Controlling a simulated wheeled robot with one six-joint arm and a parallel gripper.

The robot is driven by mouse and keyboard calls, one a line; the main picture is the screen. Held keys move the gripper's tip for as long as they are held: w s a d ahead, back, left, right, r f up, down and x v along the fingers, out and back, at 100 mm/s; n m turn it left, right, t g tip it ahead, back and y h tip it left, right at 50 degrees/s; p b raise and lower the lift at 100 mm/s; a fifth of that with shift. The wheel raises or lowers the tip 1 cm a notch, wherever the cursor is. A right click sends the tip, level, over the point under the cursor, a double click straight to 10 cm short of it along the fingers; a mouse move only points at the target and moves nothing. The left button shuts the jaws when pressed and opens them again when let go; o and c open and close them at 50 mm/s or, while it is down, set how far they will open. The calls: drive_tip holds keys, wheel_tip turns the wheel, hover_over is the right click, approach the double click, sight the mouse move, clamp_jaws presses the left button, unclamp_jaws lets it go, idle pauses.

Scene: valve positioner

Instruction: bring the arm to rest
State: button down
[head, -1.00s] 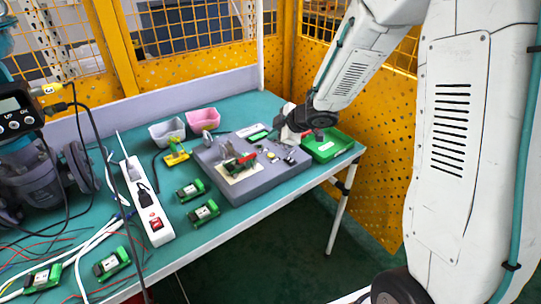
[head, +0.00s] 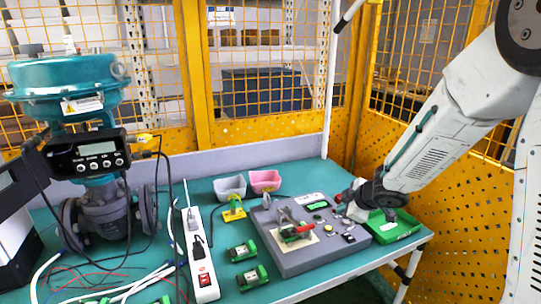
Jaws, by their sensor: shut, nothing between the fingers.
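My arm reaches in from the right side of the head view. My gripper (head: 347,207) is small at this distance, at the right end of the grey fixture board (head: 310,262), just left of the green tray (head: 392,231). It is shut and holds nothing. The dark wrist joint behind it hides part of the tray. I cannot tell whether the fingertips touch the board.
The board carries a red-handled clamp (head: 298,231) and small parts. Pink (head: 265,181) and grey (head: 229,187) bins stand behind it. A power strip (head: 201,253), green modules (head: 242,251) and a teal valve actuator (head: 68,82) are left. Yellow mesh fencing (head: 265,128) encloses the back and right.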

drive_tip(key=s+d+m+h, duration=0.1)
drive_tip(key=d, duration=0.1)
drive_tip(key=s+d+m+h, duration=0.1)
drive_tip(key=d, duration=0.1)
drive_tip(key=s+d+m+h, duration=0.1)
drive_tip(key=d, duration=0.1)
drive_tip(key=shift+m+g+h, duration=0.3)
drive_tip(key=shift+g+h, duration=0.1)
drive_tip(key=s+d+r+m+g+h, duration=0.35)
drive_tip(key=s+r+m, duration=0.25)
drive_tip(key=s, duration=0.6)
drive_tip(key=s+a+r+m+y, duration=0.1)
drive_tip(key=s+a+r, duration=0.2)
drive_tip(key=s, duration=0.4)
drive_tip(key=s+a+r+m+g+y, duration=0.1)
drive_tip(key=s+a+r+m+y, duration=0.1)
drive_tip(key=s, duration=0.5)
drive_tip(key=s+a+r+m+g+y, duration=0.1)
drive_tip(key=s+a+r, duration=0.3)
drive_tip(key=s, duration=0.4)
drive_tip(key=shift+a+r, duration=0.35)
drive_tip(key=shift+r, duration=0.3)
